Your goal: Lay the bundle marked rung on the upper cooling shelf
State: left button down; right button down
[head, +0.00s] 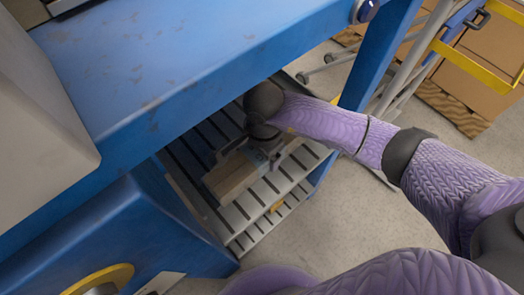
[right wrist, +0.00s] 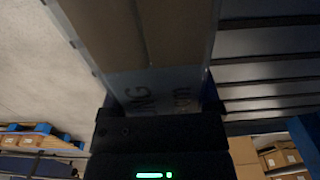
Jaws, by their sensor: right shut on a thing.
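The bundle (head: 230,177) is a block of pale wooden pieces over the upper slatted shelf (head: 298,163) in the head view. My right gripper (head: 262,152) is shut on the bundle's far end. I cannot tell whether the bundle touches the slats. The shelf's slats (right wrist: 265,72) also show beside it in the right wrist view. My left gripper is not in view.
The blue frame (head: 200,80) overhangs the shelf closely, and a blue post (head: 380,50) stands at its right. A lower slatted shelf (head: 250,235) lies beneath. Cardboard boxes (head: 490,50) and a yellow-railed cart are at the upper right.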

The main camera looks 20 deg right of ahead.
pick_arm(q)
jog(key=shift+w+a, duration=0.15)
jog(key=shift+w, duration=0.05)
pick_arm(e)
jog(key=shift+c, duration=0.7)
grip_release()
jog(key=shift+f, duration=0.1)
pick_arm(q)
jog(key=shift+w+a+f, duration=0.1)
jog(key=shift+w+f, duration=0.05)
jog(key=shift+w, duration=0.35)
pick_arm(e)
jog(key=shift+o, duration=0.7)
jog(key=shift+r, duration=0.35)
notch_tip(320, 180, up, 11)
jog(key=p, duration=0.7)
jog(key=shift+r+p, duration=0.3)
jog(key=shift+r, duration=0.1)
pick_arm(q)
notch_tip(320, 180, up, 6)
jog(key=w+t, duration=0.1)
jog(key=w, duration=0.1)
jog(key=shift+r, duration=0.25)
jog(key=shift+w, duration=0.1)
pick_arm(e)
jog(key=shift+f, duration=0.1)
